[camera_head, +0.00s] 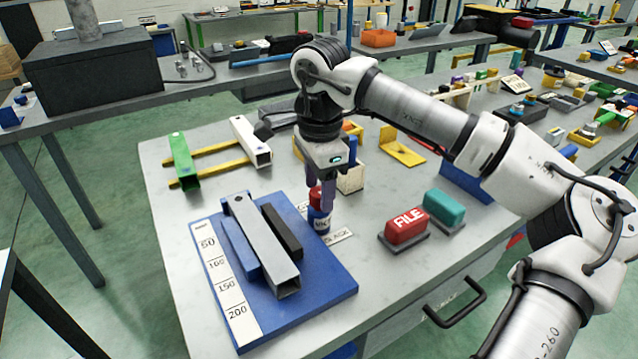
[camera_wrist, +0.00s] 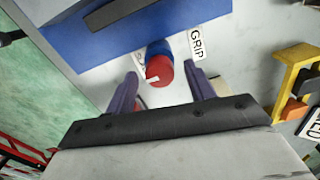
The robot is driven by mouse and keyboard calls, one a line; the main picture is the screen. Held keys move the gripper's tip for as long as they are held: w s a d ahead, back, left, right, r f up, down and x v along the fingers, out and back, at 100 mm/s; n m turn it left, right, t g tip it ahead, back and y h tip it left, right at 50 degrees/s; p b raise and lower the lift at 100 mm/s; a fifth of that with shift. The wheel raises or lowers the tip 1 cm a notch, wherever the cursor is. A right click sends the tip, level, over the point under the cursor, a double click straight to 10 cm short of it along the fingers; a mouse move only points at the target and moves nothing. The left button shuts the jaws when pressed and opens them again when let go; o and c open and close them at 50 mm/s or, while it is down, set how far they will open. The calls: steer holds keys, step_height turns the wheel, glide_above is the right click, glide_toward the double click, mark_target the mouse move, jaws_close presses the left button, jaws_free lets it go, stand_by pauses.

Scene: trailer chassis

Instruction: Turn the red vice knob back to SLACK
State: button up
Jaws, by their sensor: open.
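The GRIP label (camera_wrist: 196,44) lies right of the knob in the wrist view. The SLACK label (camera_head: 338,237) shows partly in the head view.
The blue vice plate (camera_head: 330,290) carries grey and black bars and a white number scale (camera_head: 225,285). A red FILE block (camera_head: 405,226) and a teal block (camera_head: 444,208) stand right. Green and white tubes lie on yellow bars at back left.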

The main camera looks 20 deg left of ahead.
step_height(320, 180, up, 14)
steer(key=shift+s, duration=0.15)
stand_by(0.3)
steer(key=shift+d+f, duration=0.1)
